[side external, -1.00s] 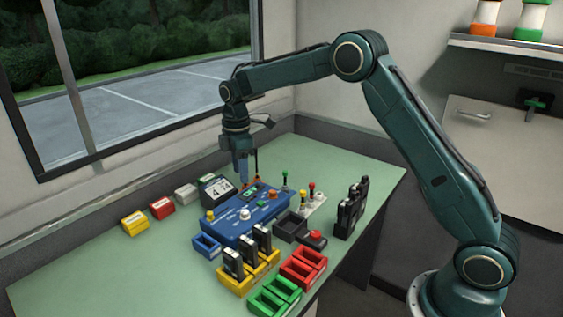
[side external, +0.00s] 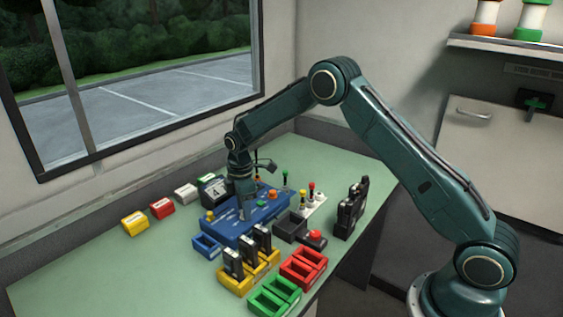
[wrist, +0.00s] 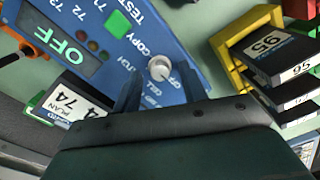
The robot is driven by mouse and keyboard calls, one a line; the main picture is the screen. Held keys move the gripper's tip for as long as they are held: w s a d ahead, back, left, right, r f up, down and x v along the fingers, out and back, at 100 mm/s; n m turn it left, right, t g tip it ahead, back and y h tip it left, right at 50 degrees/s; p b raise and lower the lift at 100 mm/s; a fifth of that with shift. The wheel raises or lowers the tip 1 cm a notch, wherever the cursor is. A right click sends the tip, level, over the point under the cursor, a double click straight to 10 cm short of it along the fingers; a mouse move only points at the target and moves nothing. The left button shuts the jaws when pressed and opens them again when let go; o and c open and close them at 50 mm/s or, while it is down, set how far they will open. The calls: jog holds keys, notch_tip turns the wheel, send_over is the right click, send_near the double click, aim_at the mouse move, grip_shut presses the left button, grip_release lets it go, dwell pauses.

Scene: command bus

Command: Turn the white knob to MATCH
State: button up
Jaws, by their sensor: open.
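The white knob (wrist: 159,68) sits on the blue panel box (wrist: 165,32); it has a dark pointer line, and small lettering surrounds it. COPY and TEST are readable nearby, but I cannot make out MATCH. My gripper (wrist: 159,74) is open, with one finger on each side of the knob, and does not visibly grip it. In the side view my gripper (side external: 244,216) is low over the blue box (side external: 222,229) and hides the knob.
A display (wrist: 62,40) on the box reads OFF. A green button (wrist: 118,24) is beside it. A yellow rack (wrist: 232,42) with black modules stands close on the right. In the side view, red trays (side external: 303,267) and green trays (side external: 274,296) stand in front.

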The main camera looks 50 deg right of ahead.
jog(key=shift+f, duration=0.15)
grip_shut()
